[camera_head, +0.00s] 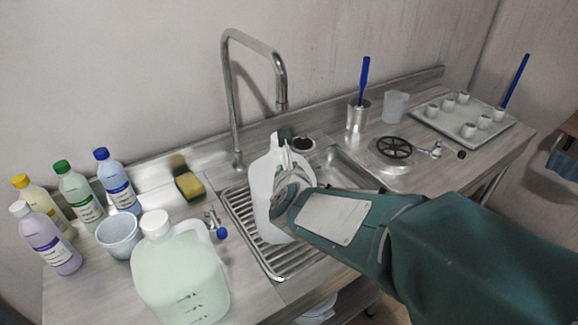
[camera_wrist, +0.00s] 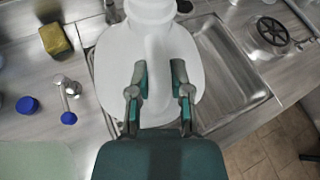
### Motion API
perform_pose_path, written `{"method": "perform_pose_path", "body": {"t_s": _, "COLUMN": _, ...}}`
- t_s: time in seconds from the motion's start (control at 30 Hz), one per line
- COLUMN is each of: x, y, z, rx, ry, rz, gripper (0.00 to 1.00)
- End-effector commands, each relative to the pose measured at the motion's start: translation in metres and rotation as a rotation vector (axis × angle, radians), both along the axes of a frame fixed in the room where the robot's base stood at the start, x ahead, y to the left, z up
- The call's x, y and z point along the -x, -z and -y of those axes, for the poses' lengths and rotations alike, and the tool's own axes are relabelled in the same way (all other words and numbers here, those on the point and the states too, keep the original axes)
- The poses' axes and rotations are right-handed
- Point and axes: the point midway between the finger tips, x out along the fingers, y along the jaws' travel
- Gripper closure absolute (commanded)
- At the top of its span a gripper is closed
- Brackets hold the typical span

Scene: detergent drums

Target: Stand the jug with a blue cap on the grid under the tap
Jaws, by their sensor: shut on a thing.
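My gripper (camera_head: 287,190) is shut on the handle of a white translucent jug (camera_head: 262,180). In the wrist view, the fingers (camera_wrist: 160,90) lie on either side of the handle of the jug (camera_wrist: 115,60). The jug looks upright over the ribbed metal grid (camera_head: 238,212), below and slightly left of the outlet of the tall tap (camera_head: 281,104). I cannot tell whether its base touches the grid. No blue cap shows on its pale neck, whose top is cut off in the wrist view. A loose blue cap (camera_wrist: 27,105) lies on the counter.
A pale green jug with a white cap (camera_head: 180,272) stands at the front left. A white tub (camera_head: 118,238), several bottles (camera_head: 118,185) and a sponge (camera_head: 189,185) are behind it. A small blue-knobbed fitting (camera_head: 213,222) is left of the grid. The sink basin (camera_head: 345,172) lies right.

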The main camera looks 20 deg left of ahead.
Motion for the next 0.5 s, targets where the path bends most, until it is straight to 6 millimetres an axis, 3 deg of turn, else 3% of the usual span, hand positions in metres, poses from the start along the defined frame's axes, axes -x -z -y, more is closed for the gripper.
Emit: {"method": "perform_pose_path", "body": {"t_s": 0.5, "x": -0.0002, "y": 0.0064, "z": 0.0001, "rx": 0.000, "ry": 0.001, "rz": 0.001, "gripper": 1.00}}
